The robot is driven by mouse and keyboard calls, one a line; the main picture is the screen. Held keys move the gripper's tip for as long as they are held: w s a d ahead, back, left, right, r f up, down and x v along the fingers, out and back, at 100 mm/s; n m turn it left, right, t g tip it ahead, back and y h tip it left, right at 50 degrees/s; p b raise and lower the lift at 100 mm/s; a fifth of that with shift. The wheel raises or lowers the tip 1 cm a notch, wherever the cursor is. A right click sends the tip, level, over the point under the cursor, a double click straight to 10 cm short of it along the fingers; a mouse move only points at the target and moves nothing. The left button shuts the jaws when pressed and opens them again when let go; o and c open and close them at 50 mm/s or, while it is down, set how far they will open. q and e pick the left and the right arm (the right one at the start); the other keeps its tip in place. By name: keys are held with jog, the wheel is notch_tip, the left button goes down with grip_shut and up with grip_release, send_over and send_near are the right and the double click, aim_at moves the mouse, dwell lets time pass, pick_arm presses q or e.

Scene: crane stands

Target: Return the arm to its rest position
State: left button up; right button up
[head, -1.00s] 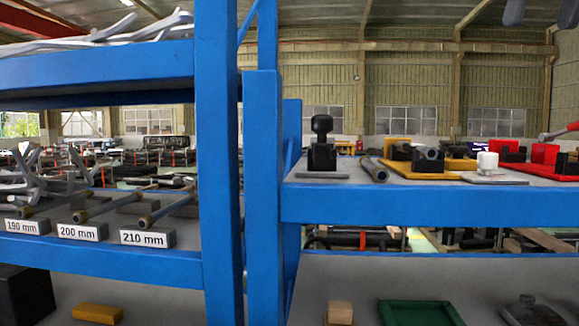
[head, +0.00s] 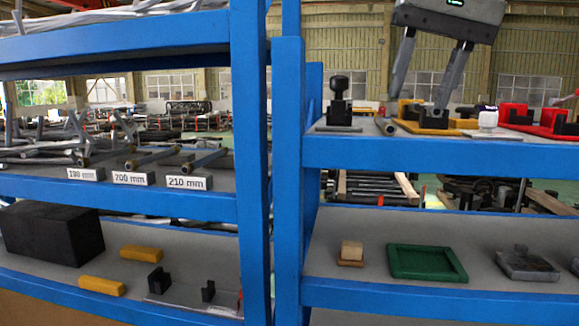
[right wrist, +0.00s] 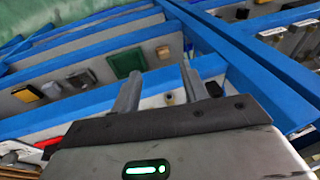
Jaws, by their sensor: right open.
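My right gripper (head: 419,100) hangs in from the top right of the head view, its two grey fingers spread and pointing down. Nothing shows between them. In the picture the fingertips overlap the yellow holder (head: 437,131) on the right upper shelf; whether they touch it I cannot tell. In the right wrist view the same open fingers (right wrist: 160,70) reach out over the blue-edged shelves, empty. My left gripper is not in view.
Blue uprights (head: 287,180) stand mid-view. The right upper shelf (head: 335,150) also bears a black-knobbed stand (head: 339,100), a white piece (head: 488,119) and red holders (head: 553,121). Below lie a green tray (head: 427,277) and a wooden block (head: 352,250). Labelled rods lie at left.

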jog(key=w+a+f+m+g+y, duration=0.15)
jog(key=a+f+g+y, duration=0.4)
jog(key=a+f, duration=1.3)
jog(key=s+a+f+m+y, duration=0.45)
jog(key=a+m+y, duration=0.2)
jog(key=m, duration=0.25)
jog(key=s+a+f+m+y, duration=0.3)
jog(key=a+f+m+y, duration=0.3)
jog(key=m, duration=0.3)
jog(key=w+d+f+m+t+h, duration=0.1)
jog(key=d+f+m+t+h, duration=0.55)
jog(key=m, duration=1.15)
jog(key=w+d+f+m+t+h, duration=0.25)
jog(key=d+f+m+t, duration=0.55)
jog(key=f+m+t, duration=0.65)
jog(key=s+d+f+m+g+h, duration=0.8)
jog(key=s+d+f+m, duration=0.7)
jog(key=s, duration=0.1)
jog(key=shift+s+f+m, duration=0.25)
jog(key=shift+s+m, duration=0.05)
